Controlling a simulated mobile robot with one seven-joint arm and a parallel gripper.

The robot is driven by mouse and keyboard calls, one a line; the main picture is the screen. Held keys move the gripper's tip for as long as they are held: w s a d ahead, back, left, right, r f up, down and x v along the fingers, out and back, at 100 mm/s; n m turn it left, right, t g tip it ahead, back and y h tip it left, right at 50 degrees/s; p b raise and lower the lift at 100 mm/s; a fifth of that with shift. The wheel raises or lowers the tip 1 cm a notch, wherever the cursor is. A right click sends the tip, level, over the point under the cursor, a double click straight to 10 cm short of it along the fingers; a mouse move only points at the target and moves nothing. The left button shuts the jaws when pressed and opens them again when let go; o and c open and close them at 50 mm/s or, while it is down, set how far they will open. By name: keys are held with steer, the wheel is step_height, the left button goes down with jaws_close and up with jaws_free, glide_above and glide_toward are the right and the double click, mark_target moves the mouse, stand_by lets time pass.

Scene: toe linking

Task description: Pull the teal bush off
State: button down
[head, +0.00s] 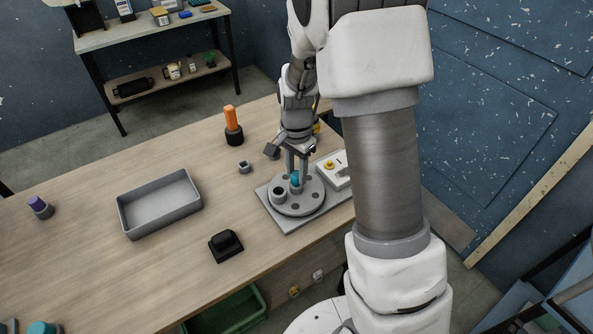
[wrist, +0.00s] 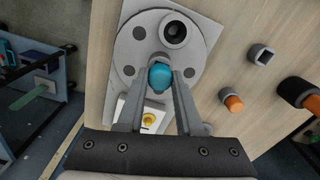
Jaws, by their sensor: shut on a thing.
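The teal bush (wrist: 160,76) sits at a round grey plate (wrist: 128,50) on a square base, between my gripper's fingers. In the head view the teal bush (head: 295,178) shows just below the fingertips, near the plate's back edge. My gripper (head: 297,172) points down over the plate and is shut on the bush; it also shows in the wrist view (wrist: 163,78). Whether the bush is still seated on a pin is hidden by the fingers. A grey ring-shaped part (head: 278,193) stands on the same plate, left of the bush.
A white box with a yellow button (head: 332,170) stands close to the plate's right. A grey tray (head: 160,205), a black block (head: 226,245), a small grey square part (head: 244,167) and an orange-handled tool (head: 232,120) stand on the table. Bare tabletop lies between them.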

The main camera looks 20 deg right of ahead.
steer(key=shift+r, duration=0.2)
steer(key=shift+r+p, duration=0.45)
steer(key=shift+p, duration=0.05)
steer(key=c, duration=1.1)
jaws_free()
jaws_close()
